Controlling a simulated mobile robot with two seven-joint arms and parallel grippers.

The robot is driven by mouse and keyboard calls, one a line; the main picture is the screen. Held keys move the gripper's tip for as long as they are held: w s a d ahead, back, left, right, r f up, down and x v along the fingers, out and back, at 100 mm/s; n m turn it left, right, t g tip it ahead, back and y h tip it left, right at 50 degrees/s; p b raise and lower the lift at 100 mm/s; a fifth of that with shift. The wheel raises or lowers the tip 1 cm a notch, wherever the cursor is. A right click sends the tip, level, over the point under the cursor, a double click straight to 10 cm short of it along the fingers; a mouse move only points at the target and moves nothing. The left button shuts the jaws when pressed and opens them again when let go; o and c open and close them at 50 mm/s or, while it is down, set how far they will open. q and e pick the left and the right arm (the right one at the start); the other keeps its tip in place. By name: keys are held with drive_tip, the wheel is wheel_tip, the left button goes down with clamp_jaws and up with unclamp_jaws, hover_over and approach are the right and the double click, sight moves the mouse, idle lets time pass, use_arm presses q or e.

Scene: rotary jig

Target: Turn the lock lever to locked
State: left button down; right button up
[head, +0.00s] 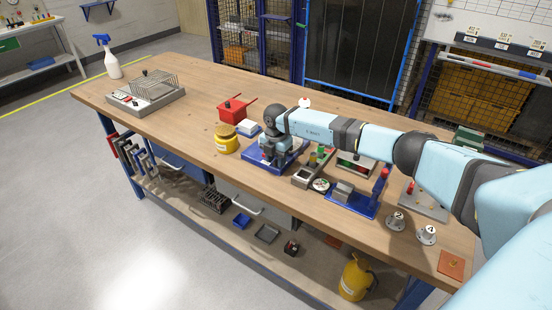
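A blue jig base (256,162) sits on the wooden bench, with my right gripper (268,157) low over it, pointing down. My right arm comes in from the right and crosses above the bench. The gripper and wrist cover most of what stands on the blue base. I cannot make out the lock lever or its position. The fingertips are small and dark here, so I cannot tell whether they are open, shut or touching anything. My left gripper is not in view.
Two numbered knobs (396,221) stand at right. A wire rack (160,84) is far left.

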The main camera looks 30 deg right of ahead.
clamp_jaws()
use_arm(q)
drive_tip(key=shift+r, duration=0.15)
